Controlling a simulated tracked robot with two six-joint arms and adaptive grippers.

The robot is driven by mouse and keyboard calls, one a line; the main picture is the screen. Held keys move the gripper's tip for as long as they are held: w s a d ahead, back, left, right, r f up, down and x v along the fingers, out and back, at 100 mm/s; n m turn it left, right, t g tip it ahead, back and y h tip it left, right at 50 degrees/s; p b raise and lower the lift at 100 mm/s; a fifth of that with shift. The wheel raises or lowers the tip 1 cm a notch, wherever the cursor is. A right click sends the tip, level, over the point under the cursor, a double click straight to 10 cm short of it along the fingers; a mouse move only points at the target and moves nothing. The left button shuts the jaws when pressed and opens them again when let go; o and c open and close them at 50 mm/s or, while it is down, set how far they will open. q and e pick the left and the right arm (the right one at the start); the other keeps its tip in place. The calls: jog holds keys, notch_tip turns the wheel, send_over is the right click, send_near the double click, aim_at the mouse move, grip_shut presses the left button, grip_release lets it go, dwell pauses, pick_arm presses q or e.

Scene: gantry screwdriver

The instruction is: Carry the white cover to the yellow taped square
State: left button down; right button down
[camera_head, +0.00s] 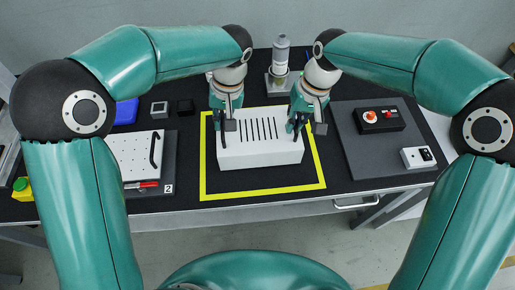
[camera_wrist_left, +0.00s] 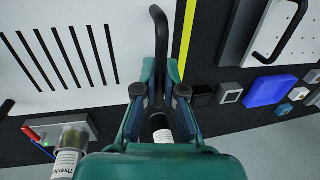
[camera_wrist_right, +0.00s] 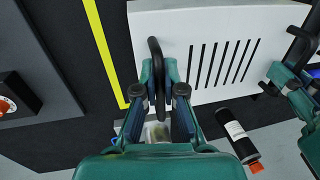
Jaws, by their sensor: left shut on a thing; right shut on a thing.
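The white cover (camera_head: 260,152), a box with a row of dark slots, is inside the yellow taped square (camera_head: 262,192) in the head view. I cannot tell whether it rests on the table or hangs just above it. My left gripper (camera_head: 225,122) is shut on the cover's black left handle, which shows in the left wrist view (camera_wrist_left: 160,40). My right gripper (camera_head: 299,122) is shut on the black right handle, clear in the right wrist view (camera_wrist_right: 156,60). The tape runs beside the cover in both wrist views; my arms hide part of its far side.
Left of the square is a plate with a white panel (camera_head: 132,153) and a red screwdriver (camera_head: 142,185). Right is a grey board (camera_head: 378,155) with a button box (camera_head: 381,119) and a white switch box (camera_head: 417,157). A bottle (camera_head: 281,55) stands behind.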

pick_arm(q)
jog(key=shift+f, duration=0.5)
pick_arm(e)
jog(key=shift+f, duration=0.45)
pick_arm(q)
jog(key=c, duration=1.3)
grip_release()
pick_arm(e)
jog(key=c, duration=1.3)
grip_release()
pick_arm(q)
jog(key=shift+r, duration=0.2)
pick_arm(e)
jog(key=shift+o, duration=0.2)
jog(key=shift+w+d+r, duration=0.1)
jog(key=shift+r, duration=0.5)
pick_arm(q)
jog(key=r, duration=0.3)
jog(key=d+r, duration=0.1)
jog(key=r, duration=0.3)
jog(key=d+r, duration=0.1)
jog(key=r, duration=0.3)
jog(key=shift+w+d+r, duration=0.15)
pick_arm(e)
notch_tip(320, 180, up, 10)
jog(key=d, duration=0.2)
jog(key=shift+r, duration=0.25)
